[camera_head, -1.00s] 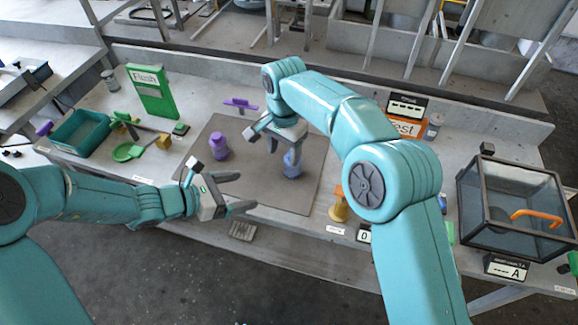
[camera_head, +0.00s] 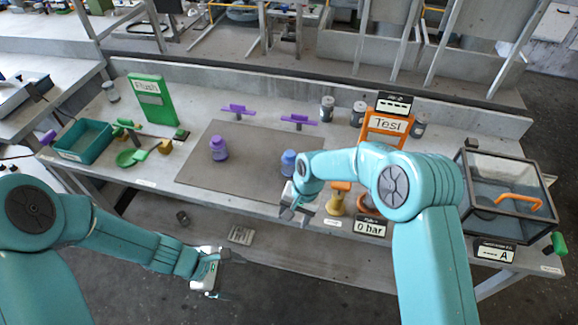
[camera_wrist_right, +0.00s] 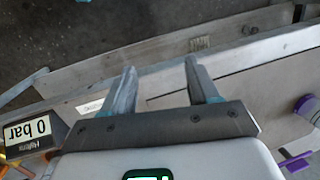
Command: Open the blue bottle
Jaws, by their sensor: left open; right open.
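The blue bottle (camera_head: 288,163) stands upright at the right part of the grey-brown mat. Whether its cap is on is too small to tell. My right gripper (camera_head: 292,212) is open and empty near the table's front edge, in front of the bottle and apart from it. Its two spread fingers (camera_wrist_right: 160,70) show in the right wrist view with nothing between them. My left gripper (camera_head: 218,290) is open and low in front of the table, over the floor, far from the bottle.
A purple bottle (camera_head: 219,149) stands on the mat (camera_head: 250,180) to the left. Purple handles (camera_head: 239,110) stand behind the mat. A yellow part with an orange top (camera_head: 337,200) and a "0 bar" sign (camera_head: 369,226) are right of my right gripper. A glass box (camera_head: 505,205) is far right.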

